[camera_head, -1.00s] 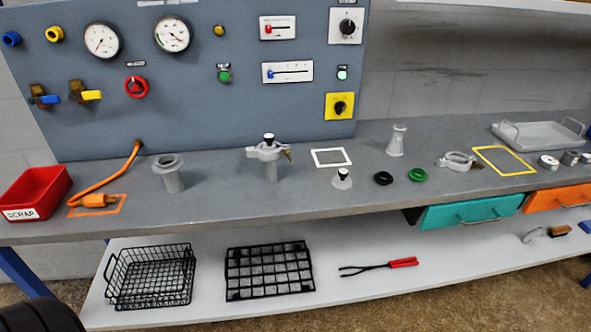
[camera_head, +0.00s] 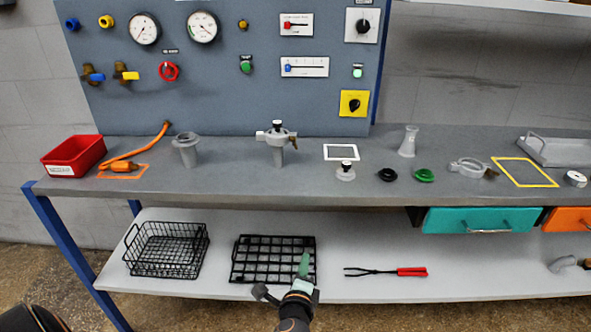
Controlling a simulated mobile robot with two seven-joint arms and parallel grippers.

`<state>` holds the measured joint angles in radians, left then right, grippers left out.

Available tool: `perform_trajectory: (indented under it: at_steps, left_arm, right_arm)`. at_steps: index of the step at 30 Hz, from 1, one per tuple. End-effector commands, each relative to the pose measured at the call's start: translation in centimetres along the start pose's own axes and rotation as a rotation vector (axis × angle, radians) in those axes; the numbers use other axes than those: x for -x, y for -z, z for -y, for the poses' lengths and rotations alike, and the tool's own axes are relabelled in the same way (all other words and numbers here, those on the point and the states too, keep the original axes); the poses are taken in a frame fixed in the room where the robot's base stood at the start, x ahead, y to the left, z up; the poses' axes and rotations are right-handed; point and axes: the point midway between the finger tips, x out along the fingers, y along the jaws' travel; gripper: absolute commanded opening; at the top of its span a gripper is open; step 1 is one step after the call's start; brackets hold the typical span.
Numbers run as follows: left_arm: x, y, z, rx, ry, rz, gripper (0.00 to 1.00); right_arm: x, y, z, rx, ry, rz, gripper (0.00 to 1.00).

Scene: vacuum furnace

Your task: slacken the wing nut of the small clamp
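A grey metal clamp (camera_head: 277,134) sits around the joint of an upright pipe stub on the bench, under a black-topped part. A small fastener (camera_head: 293,141) shows at its right side, too small to read clearly. Another grey clamp (camera_head: 467,167) lies loose on the bench to the right, with a brownish fastener at its right end. I cannot tell from size alone which is the small clamp. My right gripper is not in view.
A red bin (camera_head: 74,155) and an orange hose (camera_head: 135,150) are at the bench's left. A grey flanged stub (camera_head: 185,150) stands left of the mounted clamp, a small flanged part (camera_head: 345,171) to its right. The bench edge lies between my gripper and the clamps.

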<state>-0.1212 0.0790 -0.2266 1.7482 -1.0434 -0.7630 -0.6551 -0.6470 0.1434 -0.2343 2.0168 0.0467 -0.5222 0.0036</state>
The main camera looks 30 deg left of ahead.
Motion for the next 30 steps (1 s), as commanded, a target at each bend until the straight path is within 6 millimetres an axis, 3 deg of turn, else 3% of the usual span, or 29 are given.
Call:
perform_trajectory:
  at_steps: [3,6,12,20,30]
  left_arm:
    - [-2.3,-2.0,5.9,-0.285,0.152,0.193,0.21]
    - [-2.7,-3.5,10.4,-0.476,0.237,0.351,0.21]
    - [-2.1,-5.2,16.0,-0.696,0.316,0.575,0.21]
    - [-2.7,-6.1,18.2,-0.749,0.332,0.636,0.21]
    - [-7.9,-8.9,21.5,-0.746,0.332,0.635,0.21]
  right_arm:
    - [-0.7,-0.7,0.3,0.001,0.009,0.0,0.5]
    - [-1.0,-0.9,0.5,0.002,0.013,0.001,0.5]
    - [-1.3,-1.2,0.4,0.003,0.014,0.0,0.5]
    - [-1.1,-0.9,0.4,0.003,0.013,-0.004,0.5]
    - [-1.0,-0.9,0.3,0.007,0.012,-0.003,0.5]
